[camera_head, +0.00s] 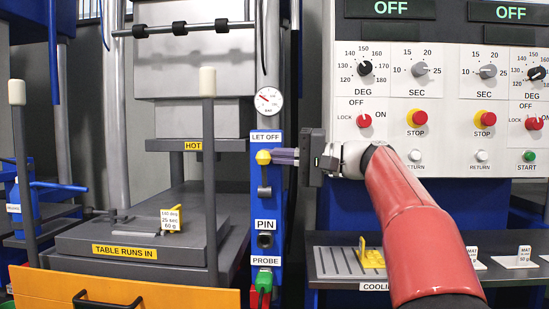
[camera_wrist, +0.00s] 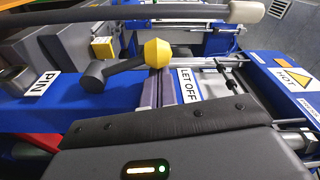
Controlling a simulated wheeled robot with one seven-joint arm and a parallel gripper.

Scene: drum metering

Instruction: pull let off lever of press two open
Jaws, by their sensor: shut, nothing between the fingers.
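The let off lever shows in the wrist view as a dark arm (camera_wrist: 118,68) with a yellow faceted knob (camera_wrist: 157,53). In the head view its yellow knob (camera_head: 263,157) sits just below the LET OFF label (camera_head: 266,137) on a blue column. My gripper (camera_head: 275,156) is shut and empty, its purple-grey fingers pointing left at the knob. In the wrist view my fingertips (camera_wrist: 160,84) are right beside the knob; I cannot tell whether they touch it. No number on this press is readable.
The blue column also carries the PIN socket (camera_head: 265,240) and the PROBE plug (camera_head: 263,281). A grey upright post with a white cap (camera_head: 207,81) stands to the left. The control panel (camera_head: 447,110) is on the right, with a tray (camera_head: 340,263) below it.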

